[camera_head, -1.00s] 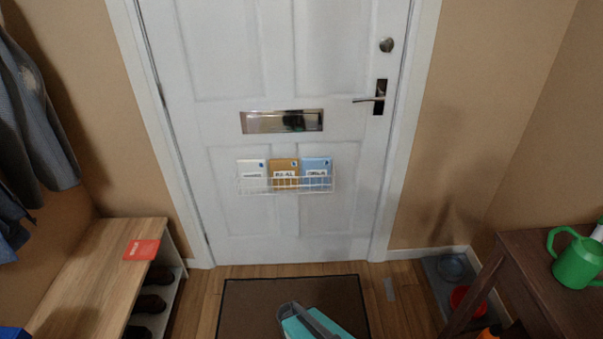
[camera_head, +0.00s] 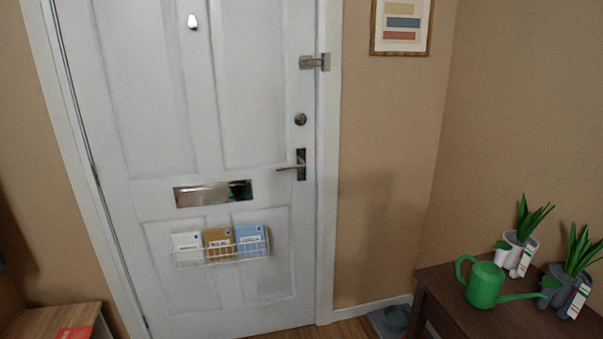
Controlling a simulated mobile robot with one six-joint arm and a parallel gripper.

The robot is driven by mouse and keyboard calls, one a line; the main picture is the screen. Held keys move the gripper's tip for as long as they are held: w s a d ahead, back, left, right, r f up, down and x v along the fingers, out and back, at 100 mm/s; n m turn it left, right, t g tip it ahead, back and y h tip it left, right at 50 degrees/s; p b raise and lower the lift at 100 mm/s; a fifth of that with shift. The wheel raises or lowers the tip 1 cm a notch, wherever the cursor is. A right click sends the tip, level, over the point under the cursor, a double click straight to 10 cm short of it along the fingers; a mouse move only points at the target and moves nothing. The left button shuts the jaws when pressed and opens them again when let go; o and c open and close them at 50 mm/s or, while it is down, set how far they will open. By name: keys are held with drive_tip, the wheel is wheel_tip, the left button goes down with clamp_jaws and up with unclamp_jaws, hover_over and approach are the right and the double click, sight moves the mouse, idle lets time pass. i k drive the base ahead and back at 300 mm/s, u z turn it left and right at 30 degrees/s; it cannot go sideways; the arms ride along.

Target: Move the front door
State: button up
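The white panelled front door (camera_head: 210,125) stands shut in its white frame, left of the middle of the view. A lever handle (camera_head: 293,167) on a dark plate is on its right side, with a round lock (camera_head: 300,119) above it. A metal latch (camera_head: 315,62) sits higher, across the door's right edge and the frame. A metal letter slot (camera_head: 213,193) is in the door's middle. Below it, a white wire basket (camera_head: 222,249) holds three envelopes. My gripper is not in view.
A dark wooden table (camera_head: 437,293) at the lower right bears a green watering can (camera_head: 484,284) and two potted plants (camera_head: 517,246). A wooden bench (camera_head: 50,322) is at the lower left.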

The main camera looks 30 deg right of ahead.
sight(167, 107)
drive_tip(key=z, duration=0.05)
drive_tip(key=k, duration=0.2)
drive_tip(key=u, duration=0.4)
drive_tip(key=i, duration=1.25)
drive_tip(key=u, duration=0.15)
